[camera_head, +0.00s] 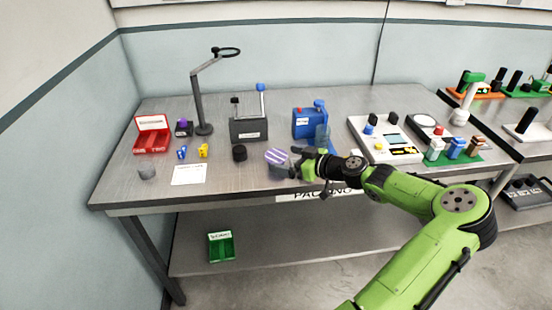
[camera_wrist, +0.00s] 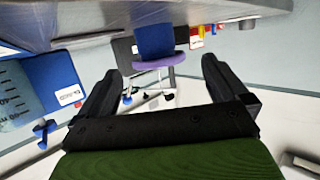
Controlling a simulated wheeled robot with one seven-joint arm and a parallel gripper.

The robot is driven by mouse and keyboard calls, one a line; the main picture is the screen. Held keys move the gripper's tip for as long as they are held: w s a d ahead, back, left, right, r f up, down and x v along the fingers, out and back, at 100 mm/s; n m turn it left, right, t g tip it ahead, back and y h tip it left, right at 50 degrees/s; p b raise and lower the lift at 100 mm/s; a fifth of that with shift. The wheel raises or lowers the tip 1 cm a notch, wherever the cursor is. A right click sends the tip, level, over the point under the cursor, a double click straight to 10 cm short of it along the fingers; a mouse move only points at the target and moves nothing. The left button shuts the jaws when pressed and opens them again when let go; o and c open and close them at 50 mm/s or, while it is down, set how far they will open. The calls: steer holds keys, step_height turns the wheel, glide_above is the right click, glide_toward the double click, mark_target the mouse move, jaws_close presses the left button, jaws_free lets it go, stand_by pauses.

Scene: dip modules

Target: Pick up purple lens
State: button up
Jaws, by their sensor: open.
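A small dark block with a purple top (camera_head: 183,125) stands at the back left of the table, beside the lamp base. A round purple-and-white striped piece (camera_head: 277,156) sits near the front edge, on or over a greyish base. I cannot tell for certain which of these is the purple lens. My gripper (camera_head: 296,161) is just right of the striped piece, low over the table's front edge. In the wrist view my gripper (camera_wrist: 163,72) has its two black fingers wide apart with nothing held between them.
The grey table (camera_head: 120,183) also holds a red bin (camera_head: 152,142), a desk lamp (camera_head: 198,105), a grey box (camera_head: 249,129), a black cylinder (camera_head: 239,153) and a blue case (camera_head: 305,123). A marked clear vessel (camera_wrist: 15,90) shows left in the wrist view.

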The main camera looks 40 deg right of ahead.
mark_target(279, 157)
steer(key=x, duration=0.3)
steer(key=shift+w+f, duration=0.15)
steer(key=shift+w, duration=0.25)
steer(key=shift+s, duration=0.1)
steer(key=c, duration=1.1)
steer(key=shift+o, duration=0.2)
